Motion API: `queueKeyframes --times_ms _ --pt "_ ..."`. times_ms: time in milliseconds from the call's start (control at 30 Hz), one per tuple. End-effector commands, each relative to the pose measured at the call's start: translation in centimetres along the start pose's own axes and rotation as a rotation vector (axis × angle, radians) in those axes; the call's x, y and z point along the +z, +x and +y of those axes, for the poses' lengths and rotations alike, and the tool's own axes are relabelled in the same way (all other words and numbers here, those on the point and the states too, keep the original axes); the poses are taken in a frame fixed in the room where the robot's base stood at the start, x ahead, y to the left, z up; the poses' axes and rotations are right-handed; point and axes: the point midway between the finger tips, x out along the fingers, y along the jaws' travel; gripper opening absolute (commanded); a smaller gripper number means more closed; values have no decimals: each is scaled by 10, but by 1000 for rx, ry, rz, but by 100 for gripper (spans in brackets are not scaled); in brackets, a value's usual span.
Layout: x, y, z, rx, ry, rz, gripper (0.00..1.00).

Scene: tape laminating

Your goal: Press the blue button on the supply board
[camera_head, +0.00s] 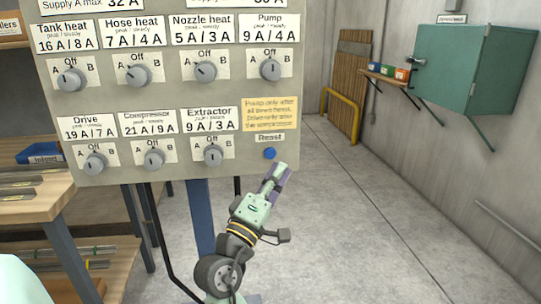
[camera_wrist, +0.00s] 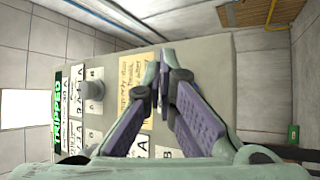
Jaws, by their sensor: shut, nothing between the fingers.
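The blue button (camera_head: 269,153) sits under the "Reset" label at the lower right of the grey supply board (camera_head: 200,97), below a yellow note. My gripper (camera_head: 280,171), with purple fingers, is just below and right of the button in the head view. Its fingers are shut and empty, pointing up toward the board. In the wrist view the closed fingertips (camera_wrist: 165,76) lie in front of the board (camera_wrist: 205,60), near its yellow note (camera_wrist: 135,88). The button is not visible there. I cannot tell whether the fingertips touch the board.
Several grey knobs (camera_head: 212,155) with Off, A and B marks line the board. A green "TRIPPED" sign (camera_wrist: 58,122) shows in the wrist view. A wooden workbench (camera_head: 40,205) stands at left. A teal wall cabinet (camera_head: 470,70) hangs at right. The floor right of the board is clear.

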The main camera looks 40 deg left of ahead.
Motion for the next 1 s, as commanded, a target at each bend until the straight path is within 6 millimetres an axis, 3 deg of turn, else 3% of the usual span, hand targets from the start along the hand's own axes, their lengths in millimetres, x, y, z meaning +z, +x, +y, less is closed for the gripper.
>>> queueKeyframes --times_ms 400,1000 --pt "-19 26 -19 1 0 0 0" --pt "-20 27 -19 0 0 0 0"
